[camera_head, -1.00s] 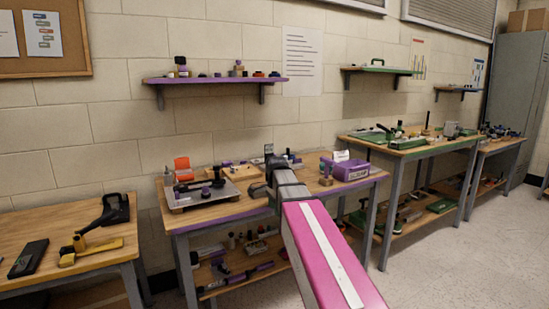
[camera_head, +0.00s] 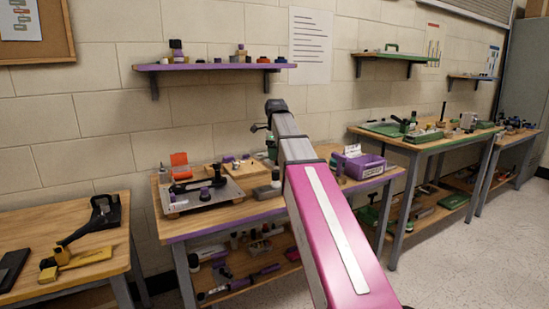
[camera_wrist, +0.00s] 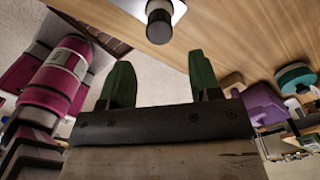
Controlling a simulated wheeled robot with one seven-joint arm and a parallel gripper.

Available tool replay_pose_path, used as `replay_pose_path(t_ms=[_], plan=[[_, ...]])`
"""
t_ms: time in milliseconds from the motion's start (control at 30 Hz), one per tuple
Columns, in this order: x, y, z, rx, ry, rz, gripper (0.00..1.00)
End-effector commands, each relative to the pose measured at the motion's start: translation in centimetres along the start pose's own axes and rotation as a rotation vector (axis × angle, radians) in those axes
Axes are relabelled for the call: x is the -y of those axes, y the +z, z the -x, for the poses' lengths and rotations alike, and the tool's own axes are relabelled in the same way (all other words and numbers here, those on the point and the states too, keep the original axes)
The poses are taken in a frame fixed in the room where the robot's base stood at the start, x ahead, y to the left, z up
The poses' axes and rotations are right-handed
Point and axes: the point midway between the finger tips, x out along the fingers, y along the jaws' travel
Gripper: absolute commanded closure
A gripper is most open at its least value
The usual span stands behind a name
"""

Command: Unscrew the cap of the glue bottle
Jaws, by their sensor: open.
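My gripper (camera_wrist: 160,88) shows in the wrist view with two green fingers apart and nothing between them. In the head view a green finger part (camera_head: 271,147) hangs over the back of the purple-edged table (camera_head: 220,222); my arm partly hides it. In the wrist view a cylinder with a black top and pale body (camera_wrist: 159,24) stands beyond the fingers, apart from them. I cannot tell whether it is the glue bottle. In the head view a small bottle-like item with a dark top (camera_head: 275,178) stands near my arm; its label is too small to read.
A metal plate (camera_head: 180,206) carrying a black tool lies on the table's left. An orange item (camera_head: 179,160) stands behind it. A purple bin (camera_head: 372,170) stands right of my arm. A purple shelf (camera_head: 215,67) holds small items above. The left bench carries a yellow-and-black tool (camera_head: 85,257).

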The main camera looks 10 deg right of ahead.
Motion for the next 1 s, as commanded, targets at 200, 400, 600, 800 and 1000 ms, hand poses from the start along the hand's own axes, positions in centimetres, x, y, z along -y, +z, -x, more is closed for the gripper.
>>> replay_pose_path(t_ms=[200,400,600,800,1000], plan=[[-0.1,-0.1,-1.9,0.0,0.001,0.001,0.43],[-0.1,-0.1,-4.3,0.0,0.001,0.002,0.43],[-0.1,0.0,-6.2,0.0,0.001,0.003,0.43],[0.0,0.0,-7.8,0.0,0.0,0.003,0.43],[0.0,0.0,-7.7,0.0,0.0,0.003,0.59]])
